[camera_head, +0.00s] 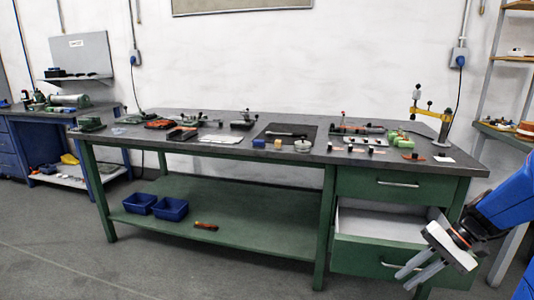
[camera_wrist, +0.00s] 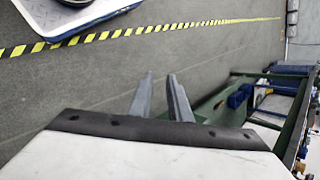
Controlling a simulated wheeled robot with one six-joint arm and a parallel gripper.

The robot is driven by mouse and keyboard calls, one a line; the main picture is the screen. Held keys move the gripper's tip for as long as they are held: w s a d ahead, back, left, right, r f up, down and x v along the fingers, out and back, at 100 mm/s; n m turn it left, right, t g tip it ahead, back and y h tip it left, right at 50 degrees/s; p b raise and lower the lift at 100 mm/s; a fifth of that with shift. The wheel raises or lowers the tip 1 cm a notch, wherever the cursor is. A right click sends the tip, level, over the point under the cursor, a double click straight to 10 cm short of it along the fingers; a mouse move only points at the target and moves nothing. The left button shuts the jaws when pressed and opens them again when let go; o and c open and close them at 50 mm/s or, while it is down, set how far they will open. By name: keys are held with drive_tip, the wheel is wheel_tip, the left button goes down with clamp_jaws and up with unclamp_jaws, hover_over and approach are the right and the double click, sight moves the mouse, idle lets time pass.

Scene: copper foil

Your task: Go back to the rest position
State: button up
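My gripper (camera_head: 408,275) hangs at the lower right, in front of the green workbench's drawers, with its grey fingers pointing down and left. In the wrist view my gripper (camera_wrist: 161,76) shows two fingers with a gap between them, open and empty. The upper drawer (camera_head: 393,184) is shut. The lower drawer (camera_head: 380,257) is pulled out, and its pale inside looks empty where it shows. My gripper and blue arm cover its right end. I cannot tell whether the gripper touches the drawer front.
The workbench top (camera_head: 235,146) carries tools and small parts. Two blue bins (camera_head: 171,209) and an orange-handled tool (camera_head: 206,226) sit on its lower shelf. A shelf rack (camera_head: 490,100) stands at right. Open floor (camera_wrist: 75,85) with a yellow-black stripe (camera_wrist: 150,30) shows in the wrist view.

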drive_tip(key=s+a+r+n+t+h, duration=0.2)
drive_tip(key=s+a+n+h, duration=0.1)
drive_tip(key=s+a+h, duration=0.1)
drive_tip(key=s+a+r+n+t+h, duration=0.2)
drive_tip(key=s+a+r+n+h, duration=0.1)
drive_tip(key=s+a, duration=0.3)
drive_tip(key=s, duration=0.2)
drive_tip(key=shift+s+r+n+h, duration=0.3)
drive_tip(key=shift+r+n+h, duration=0.05)
drive_tip(key=shift+n+h, duration=0.05)
